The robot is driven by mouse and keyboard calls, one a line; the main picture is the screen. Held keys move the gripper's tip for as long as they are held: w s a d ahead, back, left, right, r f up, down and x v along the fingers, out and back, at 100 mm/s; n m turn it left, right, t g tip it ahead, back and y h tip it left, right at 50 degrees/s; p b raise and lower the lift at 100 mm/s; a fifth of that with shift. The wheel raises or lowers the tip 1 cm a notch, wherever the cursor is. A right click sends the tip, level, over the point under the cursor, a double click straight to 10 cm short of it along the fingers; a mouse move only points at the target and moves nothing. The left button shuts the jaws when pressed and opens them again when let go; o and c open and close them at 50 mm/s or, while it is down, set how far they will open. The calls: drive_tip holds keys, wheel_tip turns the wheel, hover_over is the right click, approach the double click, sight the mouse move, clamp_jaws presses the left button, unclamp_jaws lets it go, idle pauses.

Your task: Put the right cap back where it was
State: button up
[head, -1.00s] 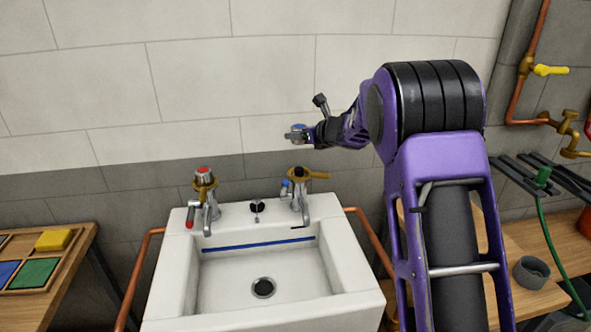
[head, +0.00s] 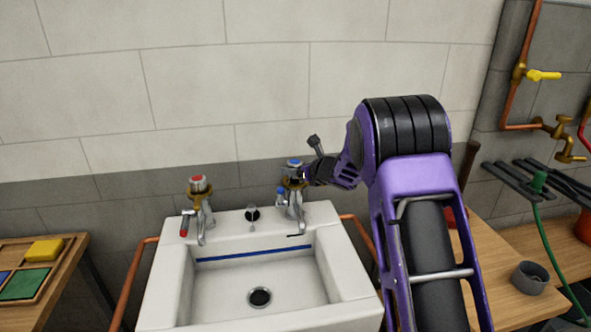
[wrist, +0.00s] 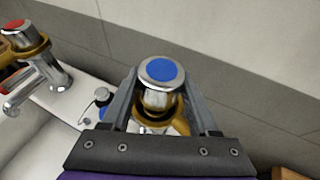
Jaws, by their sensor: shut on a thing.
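The right cap (head: 294,162), chrome with a blue disc on top, is between the fingers of my gripper (head: 299,173). It also shows in the wrist view (wrist: 162,72), with a grey finger on each side, and my gripper (wrist: 160,95) is shut on it. The cap is directly over the right tap (head: 295,207), upright or nearly so. A brass collar (wrist: 172,110) with a lever shows just below the cap. The fingers and cap hide the joint, so I cannot tell whether the cap is fully seated.
The left tap (head: 200,212) has a red-topped cap (head: 197,183). Both taps stand on the white sink (head: 165,290), close to the tiled wall (head: 270,90). A tray of coloured blocks (head: 45,285) is at left. A wooden bench (head: 490,235) with a grey cup (head: 530,277) is at right.

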drive_tip(key=shift+f+b, duration=0.6)
drive_tip(key=shift+b, duration=0.15)
drive_tip(key=o, duration=1.4)
drive_tip(key=shift+r, duration=0.2)
drive_tip(key=shift+r+p, duration=0.6)
drive_tip(key=shift+p, duration=0.55)
drive_tip(key=b+v, duration=0.1)
drive_tip(key=v, duration=1.1)
drive_tip(key=shift+f, duration=0.2)
